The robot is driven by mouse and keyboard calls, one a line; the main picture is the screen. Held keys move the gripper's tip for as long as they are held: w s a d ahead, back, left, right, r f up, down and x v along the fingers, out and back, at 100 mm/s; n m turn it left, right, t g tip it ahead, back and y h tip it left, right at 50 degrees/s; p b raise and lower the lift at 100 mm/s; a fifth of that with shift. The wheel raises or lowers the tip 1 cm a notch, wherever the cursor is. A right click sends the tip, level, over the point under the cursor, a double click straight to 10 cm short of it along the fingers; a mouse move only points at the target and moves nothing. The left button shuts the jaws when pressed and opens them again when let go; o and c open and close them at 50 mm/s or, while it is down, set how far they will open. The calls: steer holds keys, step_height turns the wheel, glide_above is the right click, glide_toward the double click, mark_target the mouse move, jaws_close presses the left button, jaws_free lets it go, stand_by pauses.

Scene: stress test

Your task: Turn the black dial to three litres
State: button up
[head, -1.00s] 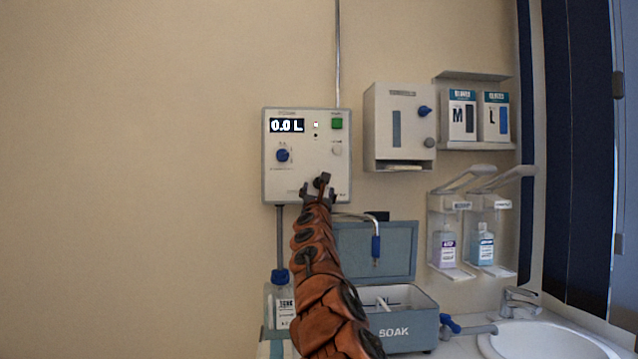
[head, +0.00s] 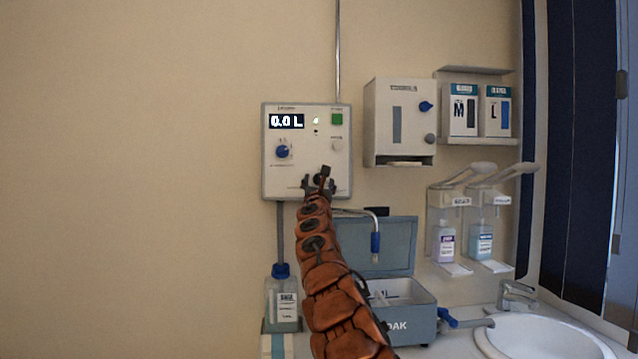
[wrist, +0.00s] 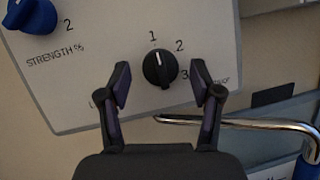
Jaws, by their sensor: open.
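The black dial (wrist: 160,69) is on the light grey wall panel (head: 305,112), and the wrist view shows it clearly. Its white pointer line is turned up towards the 1; the marks 2 and 3 run down its right side. My gripper (wrist: 163,84) is open and empty, its fingers spread to the left and right of the dial. I cannot tell if they touch it. In the head view my gripper (head: 319,184) is at the panel's lower right and largely hides the dial. The panel display (head: 287,121) reads 0.0 L.
A blue strength knob (wrist: 33,15) is at the upper left in the wrist view. A bent metal spout (wrist: 240,123) runs just below the panel. Below stand an open blue-grey soak box (head: 414,308) and a blue-capped bottle (head: 284,305). A basin (head: 545,342) is at the right.

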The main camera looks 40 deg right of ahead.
steer(key=c, duration=1.1)
steer(key=shift+c, duration=0.3)
